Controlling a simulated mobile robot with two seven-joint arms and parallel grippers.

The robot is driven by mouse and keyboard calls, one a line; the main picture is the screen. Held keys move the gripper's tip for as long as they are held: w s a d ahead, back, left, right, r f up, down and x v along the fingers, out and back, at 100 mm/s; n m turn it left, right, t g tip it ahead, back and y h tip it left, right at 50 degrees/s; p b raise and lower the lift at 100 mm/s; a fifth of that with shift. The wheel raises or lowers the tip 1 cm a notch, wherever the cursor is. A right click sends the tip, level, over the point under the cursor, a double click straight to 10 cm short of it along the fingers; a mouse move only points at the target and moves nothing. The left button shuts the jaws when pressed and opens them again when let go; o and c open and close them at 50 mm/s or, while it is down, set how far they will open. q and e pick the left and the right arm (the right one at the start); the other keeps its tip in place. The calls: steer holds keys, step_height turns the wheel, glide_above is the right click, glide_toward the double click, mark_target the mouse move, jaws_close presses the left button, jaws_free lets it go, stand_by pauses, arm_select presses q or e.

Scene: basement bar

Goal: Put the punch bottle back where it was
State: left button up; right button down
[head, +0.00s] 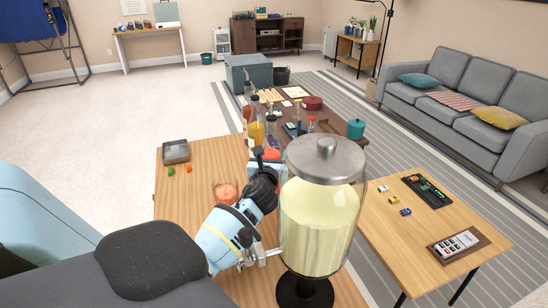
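Several bottles stand close together beyond my wrist, at the far end of the wooden counter. One bottle with yellow-orange contents (257,132) shows among them; I cannot tell which is the punch bottle. A large glass dispenser (318,222) with a metal lid, pale yellow liquid and a black foot stands in front, right of my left arm. My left gripper (266,162) is beyond the black wrist, near the bottles, and mostly hidden by it. I cannot tell whether its fingers are open or hold anything. My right gripper is not in view.
A grey tray (176,152) and small orange and green pieces lie at the counter's left. A reddish round item (226,193) sits left of my wrist. A side table (420,226) with small cars is at right. A grey sofa (465,100) stands beyond.

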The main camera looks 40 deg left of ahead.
arm_select(q)
steer(key=shift+r, duration=0.3)
steer(key=shift+f, duration=0.2)
steer(key=o, duration=1.5)
steer(key=shift+f, duration=0.1)
steer(key=shift+s+d, duration=0.1)
steer(key=shift+s, duration=0.05)
steer(key=v, duration=1.1)
steer(key=shift+s+d+p, duration=0.25)
steer(key=shift+p, duration=0.2)
